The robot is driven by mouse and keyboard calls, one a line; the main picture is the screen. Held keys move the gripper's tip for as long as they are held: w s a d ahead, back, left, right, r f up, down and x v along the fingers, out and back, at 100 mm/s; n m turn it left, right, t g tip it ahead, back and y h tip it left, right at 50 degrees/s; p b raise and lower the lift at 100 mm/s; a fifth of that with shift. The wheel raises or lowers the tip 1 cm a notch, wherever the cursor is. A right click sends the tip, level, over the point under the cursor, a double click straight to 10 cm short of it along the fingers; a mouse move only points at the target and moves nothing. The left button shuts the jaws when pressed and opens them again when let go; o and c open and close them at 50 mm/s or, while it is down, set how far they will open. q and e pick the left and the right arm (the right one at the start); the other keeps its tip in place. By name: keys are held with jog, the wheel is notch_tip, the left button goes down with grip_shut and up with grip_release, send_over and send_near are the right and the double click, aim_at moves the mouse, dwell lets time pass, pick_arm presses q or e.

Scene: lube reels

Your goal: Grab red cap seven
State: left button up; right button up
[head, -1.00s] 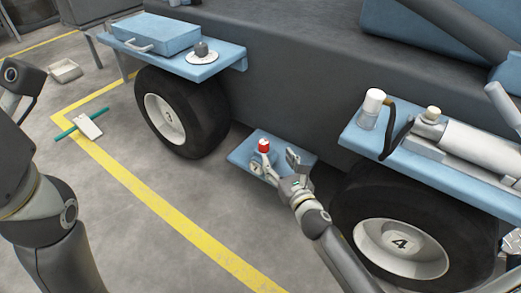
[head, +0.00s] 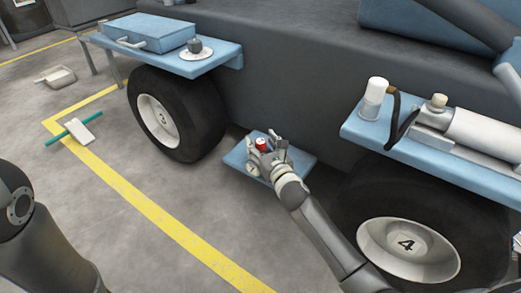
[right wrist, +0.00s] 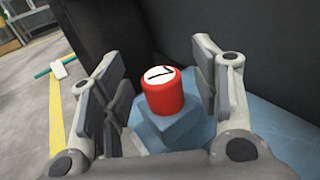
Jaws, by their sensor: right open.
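The red cap (head: 261,144) has a white top and sits on a small blue block on the low blue step between the two wheels. In the right wrist view the red cap (right wrist: 163,91) shows a black 7 on its top and stands upright. My right gripper (head: 267,156) is open at the step, and in the wrist view its fingers (right wrist: 160,95) stand on either side of the cap with gaps, not touching it. My left arm shows at the left edge, but its gripper is out of view.
A blue shelf (head: 365,130) with a white-capped jar (head: 377,91) and a grey cylinder overhangs on the right.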

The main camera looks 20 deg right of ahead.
jog(key=shift+w, duration=0.45)
jog(key=shift+c, duration=0.4)
jog(key=c, duration=0.8)
